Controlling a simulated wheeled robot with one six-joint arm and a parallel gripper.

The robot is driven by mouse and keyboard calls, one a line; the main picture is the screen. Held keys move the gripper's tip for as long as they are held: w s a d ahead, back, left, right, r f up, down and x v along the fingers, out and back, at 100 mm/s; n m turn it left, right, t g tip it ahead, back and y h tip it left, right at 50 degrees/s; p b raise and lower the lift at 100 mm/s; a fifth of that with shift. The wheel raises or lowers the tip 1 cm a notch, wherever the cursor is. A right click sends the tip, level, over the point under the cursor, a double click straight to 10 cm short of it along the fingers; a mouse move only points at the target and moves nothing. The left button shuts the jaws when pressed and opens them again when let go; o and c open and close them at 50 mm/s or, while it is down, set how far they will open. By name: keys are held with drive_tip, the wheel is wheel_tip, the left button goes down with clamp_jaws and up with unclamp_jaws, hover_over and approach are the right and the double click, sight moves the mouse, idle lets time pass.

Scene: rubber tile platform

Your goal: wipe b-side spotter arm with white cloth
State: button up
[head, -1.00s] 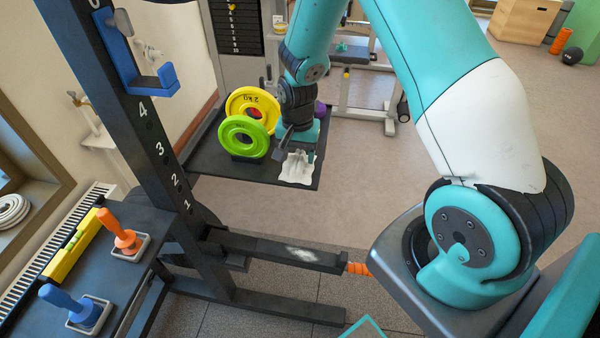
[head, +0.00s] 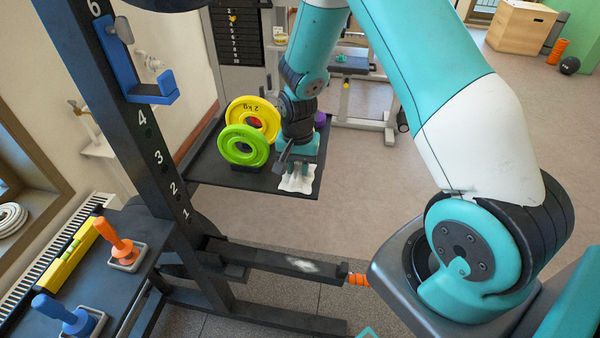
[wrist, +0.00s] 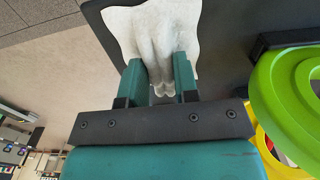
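The white cloth (head: 296,180) is at the front right corner of a dark shelf, bunched into folds under my gripper (head: 299,166). In the wrist view the cloth (wrist: 155,35) gathers between the two teal fingers of my gripper (wrist: 160,80), which look closed on its folds. I cannot tell whether the cloth is clear of the shelf. A black spotter arm (head: 265,258) sticks out low from the rack upright, with a whitish smudge (head: 303,265) on its top and an orange end (head: 358,279). No side letter is legible on it.
The dark shelf (head: 215,168) also holds a green plate (head: 226,147) and a yellow plate (head: 270,122), left of my gripper. The numbered rack upright (head: 150,150) carries a blue hook (head: 150,92). A bench with blue and orange handled tools stands front left. The floor between shelf and spotter arm is clear.

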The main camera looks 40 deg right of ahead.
sight(298, 168)
drive_tip(key=c, duration=0.3)
drive_tip(key=shift+r+p, duration=2.85)
drive_tip(key=shift+r, duration=0.7)
drive_tip(key=shift+c, duration=0.2)
drive_tip(key=shift+f, duration=0.15)
